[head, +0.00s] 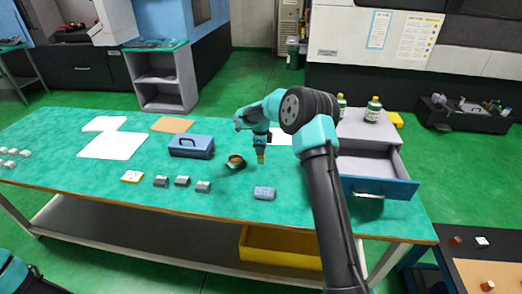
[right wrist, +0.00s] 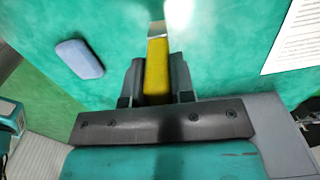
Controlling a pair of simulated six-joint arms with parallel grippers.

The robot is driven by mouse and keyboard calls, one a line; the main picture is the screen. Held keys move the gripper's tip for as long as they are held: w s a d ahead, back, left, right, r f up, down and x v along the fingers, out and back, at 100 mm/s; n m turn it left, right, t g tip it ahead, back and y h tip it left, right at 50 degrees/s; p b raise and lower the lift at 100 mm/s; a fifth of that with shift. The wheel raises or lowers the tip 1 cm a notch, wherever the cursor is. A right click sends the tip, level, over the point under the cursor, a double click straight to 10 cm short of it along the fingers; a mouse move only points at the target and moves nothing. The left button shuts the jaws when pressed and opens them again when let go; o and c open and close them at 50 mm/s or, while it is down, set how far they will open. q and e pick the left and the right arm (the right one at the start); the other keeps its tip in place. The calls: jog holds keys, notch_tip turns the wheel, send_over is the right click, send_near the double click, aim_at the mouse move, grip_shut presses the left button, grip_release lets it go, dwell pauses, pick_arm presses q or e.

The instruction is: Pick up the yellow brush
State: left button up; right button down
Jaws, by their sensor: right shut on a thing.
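The yellow brush (right wrist: 157,68) is between the jaws of my right gripper (right wrist: 157,92) in the right wrist view. The jaws are shut on its yellow body, and a pale end sticks out past them. In the head view my right gripper (head: 260,146) points down over the middle of the table, with a small brownish end of the brush (head: 261,159) below it. I cannot tell how far this end is above the table top. My left gripper is not in view.
A blue-grey block (head: 264,193) lies in front. A blue toolbox (head: 191,146) and several small grey blocks are to the left. An open drawer (head: 378,187) juts out at right.

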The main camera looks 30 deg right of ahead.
jog(key=s+a+r, duration=0.1)
jog(key=s+a, duration=0.6)
jog(key=s, duration=0.5)
jog(key=shift+s+a+r, duration=0.2)
jog(key=shift+a, duration=0.05)
jog(key=shift+w+d, duration=0.1)
dwell(1.4)
